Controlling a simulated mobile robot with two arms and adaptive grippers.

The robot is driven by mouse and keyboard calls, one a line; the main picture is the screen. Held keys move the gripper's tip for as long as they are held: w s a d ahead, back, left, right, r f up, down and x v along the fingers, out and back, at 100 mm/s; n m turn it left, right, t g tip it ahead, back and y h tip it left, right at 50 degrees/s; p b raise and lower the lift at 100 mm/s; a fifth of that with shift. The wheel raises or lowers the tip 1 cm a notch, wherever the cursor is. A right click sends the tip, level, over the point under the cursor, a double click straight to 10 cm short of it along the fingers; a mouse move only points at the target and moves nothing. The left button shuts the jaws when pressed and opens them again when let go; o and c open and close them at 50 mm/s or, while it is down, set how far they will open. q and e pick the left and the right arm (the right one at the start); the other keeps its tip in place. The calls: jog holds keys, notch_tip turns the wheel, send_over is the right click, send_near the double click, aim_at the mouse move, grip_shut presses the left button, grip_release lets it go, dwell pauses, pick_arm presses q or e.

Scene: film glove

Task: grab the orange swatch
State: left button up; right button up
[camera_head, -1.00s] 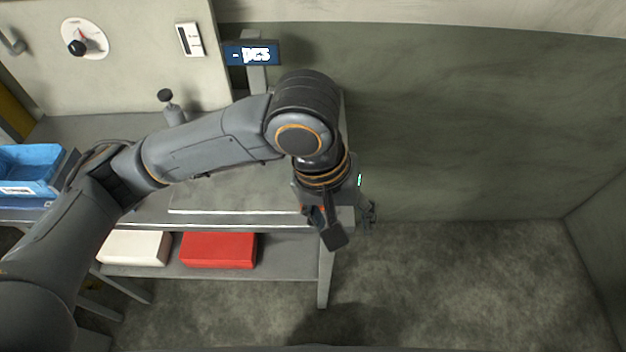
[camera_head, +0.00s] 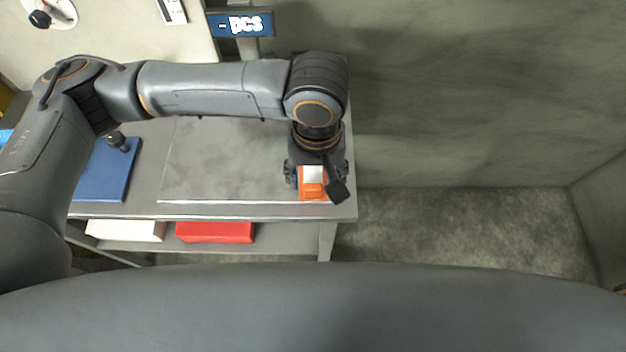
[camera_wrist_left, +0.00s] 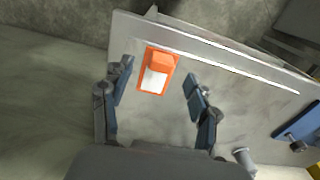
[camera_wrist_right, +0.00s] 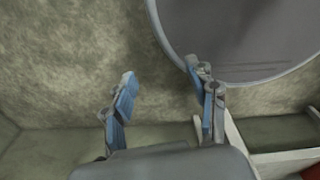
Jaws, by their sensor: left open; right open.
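The orange swatch (camera_head: 312,190) is a small orange piece with a white patch. It lies near the front right corner of the grey bench top. It also shows in the left wrist view (camera_wrist_left: 158,70), ahead of and between the open fingers. My left gripper (camera_head: 317,182) is open above it, with a finger on either side; no contact shows. The left gripper's fingers also show in the left wrist view (camera_wrist_left: 157,85). My right gripper (camera_wrist_right: 162,88) is open and empty in the right wrist view. It does not show in the head view.
The bench (camera_head: 240,212) has a blue board (camera_head: 105,178) at its left. A red box (camera_head: 215,232) and a white box (camera_head: 125,230) sit on the lower shelf. A display sign (camera_head: 240,22) stands at the back. The floor to the right is clear.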

aim_at(313, 191)
pick_arm(q)
jog(key=shift+s+a+f+p, duration=0.1)
jog(key=shift+f+p, duration=0.1)
jog(key=shift+f, duration=0.25)
jog(key=shift+a+f+p, duration=0.1)
jog(key=shift+f+p, duration=0.05)
jog(key=shift+f, duration=0.25)
notch_tip(313, 191, down, 3)
jog(key=shift+a+r, duration=0.1)
jog(key=shift+r, duration=0.1)
jog(key=shift+f, duration=0.45)
jog(key=c, duration=1)
jog(key=shift+c, duration=0.4)
pick_arm(e)
jog(key=shift+w+d+r, duration=0.15)
jog(key=shift+w+r, duration=0.5)
jog(key=shift+w, duration=0.2)
jog(key=shift+r, duration=0.1)
